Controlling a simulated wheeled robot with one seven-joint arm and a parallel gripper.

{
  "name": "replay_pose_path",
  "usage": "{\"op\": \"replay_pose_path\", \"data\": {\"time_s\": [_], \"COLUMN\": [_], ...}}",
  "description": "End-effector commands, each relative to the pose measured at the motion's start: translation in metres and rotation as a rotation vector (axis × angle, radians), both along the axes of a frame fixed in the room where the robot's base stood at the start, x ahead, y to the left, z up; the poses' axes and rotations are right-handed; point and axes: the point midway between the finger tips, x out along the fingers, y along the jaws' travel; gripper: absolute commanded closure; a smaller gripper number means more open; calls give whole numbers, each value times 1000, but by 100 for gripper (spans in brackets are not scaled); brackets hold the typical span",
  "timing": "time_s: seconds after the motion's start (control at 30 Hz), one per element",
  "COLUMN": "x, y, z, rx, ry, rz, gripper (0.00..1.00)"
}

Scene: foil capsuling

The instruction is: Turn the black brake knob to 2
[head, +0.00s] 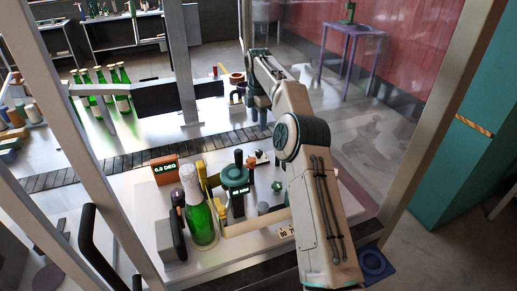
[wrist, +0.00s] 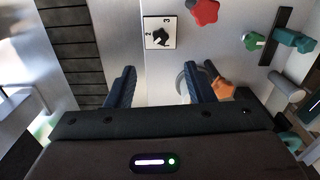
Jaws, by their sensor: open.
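The black brake knob (wrist: 160,38) sits on a small white square plate with the numbers 2 and 3 visible, in the upper middle of the wrist view. Its pointer is too small to read. In the head view a small white plate with a dark knob (head: 261,156) shows on the bench, beyond the green bottle. My gripper (wrist: 167,72) is open, its two dark blue fingers wide apart with nothing between them. The knob plate lies ahead of the fingertips, between their lines, and apart from them. In the head view my gripper (head: 258,108) hangs near the conveyor.
A red star-shaped knob (wrist: 205,12) and a green knob (wrist: 253,40) are right of the plate. An orange object (wrist: 222,90) lies by the right finger. A foil-topped green bottle (head: 202,222) stands near a display (head: 165,169). The slatted conveyor (head: 130,158) runs behind.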

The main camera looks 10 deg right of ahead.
Motion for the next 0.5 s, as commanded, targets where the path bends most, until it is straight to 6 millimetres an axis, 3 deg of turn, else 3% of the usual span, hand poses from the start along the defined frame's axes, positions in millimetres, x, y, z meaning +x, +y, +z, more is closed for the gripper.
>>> {"op": "replay_pose_path", "data": {"time_s": [0.5], "x": [-1], "y": [-1], "z": [-94], "rx": [0], "ry": [5], "rz": [-3], "gripper": [52]}}
